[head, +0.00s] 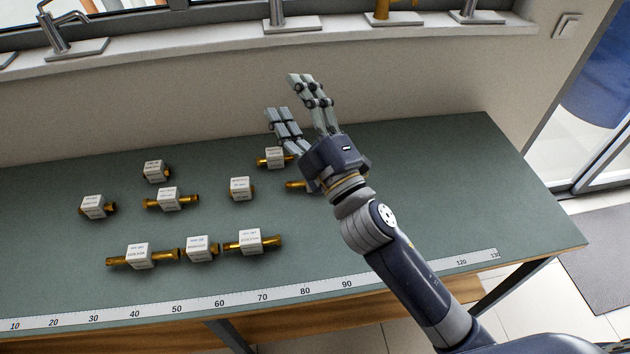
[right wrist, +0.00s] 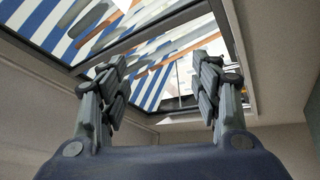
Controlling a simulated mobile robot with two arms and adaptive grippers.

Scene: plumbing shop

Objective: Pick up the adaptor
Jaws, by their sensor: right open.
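Several brass fittings with white label blocks lie on the green table (head: 400,220) in the head view. The label text is too small to read, so I cannot tell which is the adaptor. In the back area, a fitting (head: 272,158) lies just left of my right gripper (head: 283,97), and another brass piece (head: 296,184) is partly hidden behind the hand. My right gripper is open and empty, raised over the back of the table with its fingers pointing toward the wall. Its spread fingers (right wrist: 160,62) in the right wrist view have nothing between them. My left gripper is not in view.
A ruler strip (head: 262,308) runs along the table's front edge. More fittings stand at left, such as a long one (head: 140,257) in front. Taps stand on the windowsill (head: 200,52) behind. The table's right side is clear.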

